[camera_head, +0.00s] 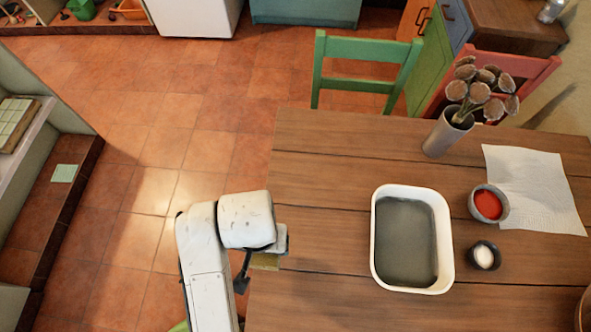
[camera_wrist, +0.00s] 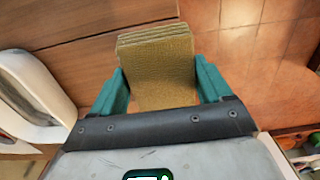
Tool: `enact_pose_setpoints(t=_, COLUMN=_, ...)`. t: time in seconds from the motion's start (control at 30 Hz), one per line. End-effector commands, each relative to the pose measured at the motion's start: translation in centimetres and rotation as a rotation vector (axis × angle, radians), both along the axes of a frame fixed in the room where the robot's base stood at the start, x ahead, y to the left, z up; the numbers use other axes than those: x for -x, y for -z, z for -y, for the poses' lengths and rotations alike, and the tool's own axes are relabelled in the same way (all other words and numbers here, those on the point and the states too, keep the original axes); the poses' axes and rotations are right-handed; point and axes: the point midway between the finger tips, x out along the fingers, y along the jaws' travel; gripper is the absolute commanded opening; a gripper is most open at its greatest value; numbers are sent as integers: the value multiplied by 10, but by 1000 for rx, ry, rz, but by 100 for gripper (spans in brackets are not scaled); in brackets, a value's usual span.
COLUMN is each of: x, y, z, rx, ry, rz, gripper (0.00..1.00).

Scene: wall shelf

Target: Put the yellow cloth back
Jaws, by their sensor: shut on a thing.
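The yellow cloth (camera_wrist: 157,62) is a folded, layered, mustard-coloured pad. In the wrist view it sits between the two teal fingers of my gripper (camera_wrist: 162,84), which is shut on it. In the head view a small part of the cloth (camera_head: 265,262) shows below my gripper (camera_head: 262,255), at the left edge of the wooden table (camera_head: 330,210). My arm hides most of the gripper there. I cannot tell whether the cloth touches the table.
A white tub (camera_head: 447,240) with grey contents stands on the table, beside a red-filled bowl (camera_head: 487,204) and a small dark bowl (camera_head: 484,256). A wall shelf (camera_head: 28,135) is at left. Tiled floor between is clear.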

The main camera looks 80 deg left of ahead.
Motion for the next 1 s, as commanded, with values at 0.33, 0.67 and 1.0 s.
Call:
enact_pose_setpoints(t=0.33, x=-55, y=48, z=-24, rx=2, ry=2, rz=-2, gripper=50)
enact_pose_setpoints(t=0.67, x=-73, y=72, z=-31, rx=0, ry=1, rz=0, gripper=50)
enact_pose_setpoints(t=1.0, x=-72, y=100, z=-30, rx=-1, ry=1, rz=0, gripper=50)
